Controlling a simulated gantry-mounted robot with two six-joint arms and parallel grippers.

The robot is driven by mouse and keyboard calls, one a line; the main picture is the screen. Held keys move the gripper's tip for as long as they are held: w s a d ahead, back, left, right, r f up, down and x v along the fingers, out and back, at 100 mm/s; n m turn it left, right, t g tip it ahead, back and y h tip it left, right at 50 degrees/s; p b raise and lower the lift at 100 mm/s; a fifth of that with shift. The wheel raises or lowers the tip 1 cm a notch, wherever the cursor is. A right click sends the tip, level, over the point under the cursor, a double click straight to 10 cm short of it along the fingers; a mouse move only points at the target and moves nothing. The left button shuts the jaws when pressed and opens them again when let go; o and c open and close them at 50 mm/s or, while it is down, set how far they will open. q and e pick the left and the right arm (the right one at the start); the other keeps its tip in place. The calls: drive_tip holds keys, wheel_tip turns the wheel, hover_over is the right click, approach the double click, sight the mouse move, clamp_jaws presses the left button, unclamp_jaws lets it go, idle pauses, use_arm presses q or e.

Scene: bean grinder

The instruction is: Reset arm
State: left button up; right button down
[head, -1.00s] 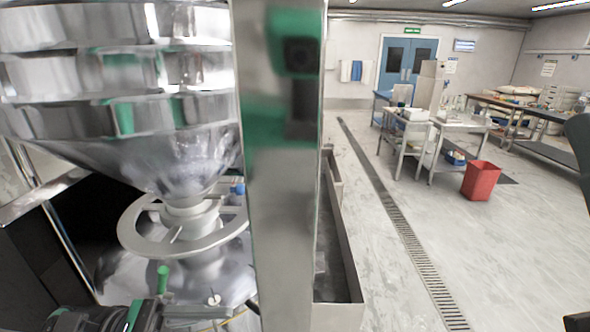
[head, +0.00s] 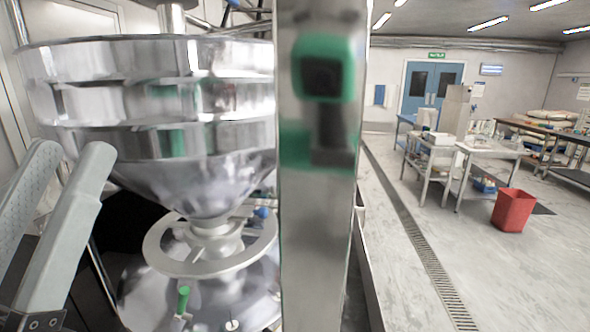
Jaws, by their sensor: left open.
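My left gripper (head: 70,156) is at the left edge of the head view. Its two long grey fingers point upward and stand apart, with nothing seen between them. The fingers overlap the lower left side of the shiny steel hopper (head: 165,120) in the picture; I cannot tell whether they touch it. Below the hopper is a pale handwheel ring (head: 160,262), with a small green-handled lever (head: 183,298) in front of it. My right gripper is not in view.
A tall steel post (head: 318,220) with a blurred green and dark reflection stands right of the hopper. Beyond it are open floor with a drain grate (head: 425,250), a red bin (head: 513,210) and a steel cart (head: 488,153). Blue double doors (head: 432,90) are at the back.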

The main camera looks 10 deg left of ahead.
use_arm(q)
wheel_tip(320, 180, up, 39)
drive_tip(key=p, duration=3.7)
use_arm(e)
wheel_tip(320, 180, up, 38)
use_arm(q)
wheel_tip(320, 180, down, 32)
drive_tip(key=b, duration=3.2)
drive_tip(key=shift+s, duration=0.15)
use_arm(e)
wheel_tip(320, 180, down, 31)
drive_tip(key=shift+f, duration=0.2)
